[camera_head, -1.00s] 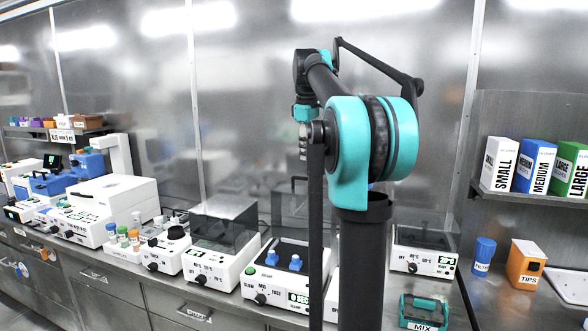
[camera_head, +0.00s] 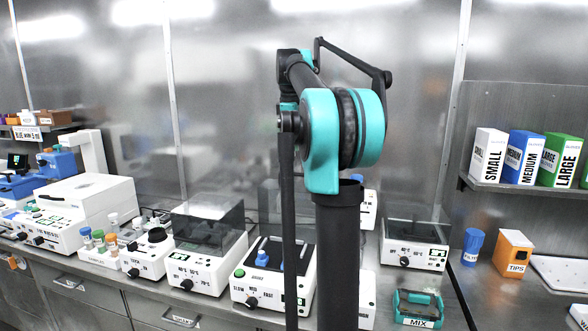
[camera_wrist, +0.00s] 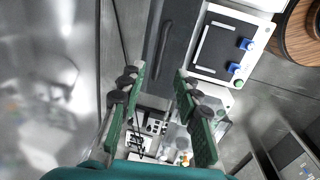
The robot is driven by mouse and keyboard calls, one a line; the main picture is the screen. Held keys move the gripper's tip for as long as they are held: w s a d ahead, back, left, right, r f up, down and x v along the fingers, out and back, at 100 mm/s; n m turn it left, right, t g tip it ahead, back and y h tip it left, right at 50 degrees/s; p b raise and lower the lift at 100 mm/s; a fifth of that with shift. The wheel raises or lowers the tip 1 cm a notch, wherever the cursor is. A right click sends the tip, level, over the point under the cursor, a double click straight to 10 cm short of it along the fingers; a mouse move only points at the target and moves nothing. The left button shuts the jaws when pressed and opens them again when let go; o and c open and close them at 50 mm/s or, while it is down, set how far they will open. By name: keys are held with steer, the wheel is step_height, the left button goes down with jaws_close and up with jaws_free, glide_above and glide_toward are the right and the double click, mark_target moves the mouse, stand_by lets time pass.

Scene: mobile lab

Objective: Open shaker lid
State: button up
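The shaker (camera_head: 238,292) is a white box with a dark top plate, two blue pieces, a green button and a speed dial. It stands on the bench left of my arm, which hides part of it. In the wrist view the shaker (camera_wrist: 208,70) is at upper right. A dark translucent panel with a handle, apparently the shaker lid (camera_wrist: 178,35), lies beside it there. The lid looks raised behind the shaker in the head view, partly hidden by my arm. My gripper (camera_wrist: 160,70) is open and empty, high above the bench. The head view hides its fingers.
A white heater with a smoky cover (camera_head: 207,222) stands close left of the shaker. A similar unit (camera_head: 415,240) and a teal MIX tray (camera_head: 418,308) are to the right. A tips box (camera_head: 512,253) stands farther right. Steel wall panels rise behind the bench.

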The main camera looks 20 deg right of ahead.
steer(key=f, duration=0.5)
steer(key=w+f, duration=0.1)
steer(key=f, duration=0.2)
steer(key=shift+d, duration=0.4)
steer(key=shift+c, duration=0.6)
jaws_close()
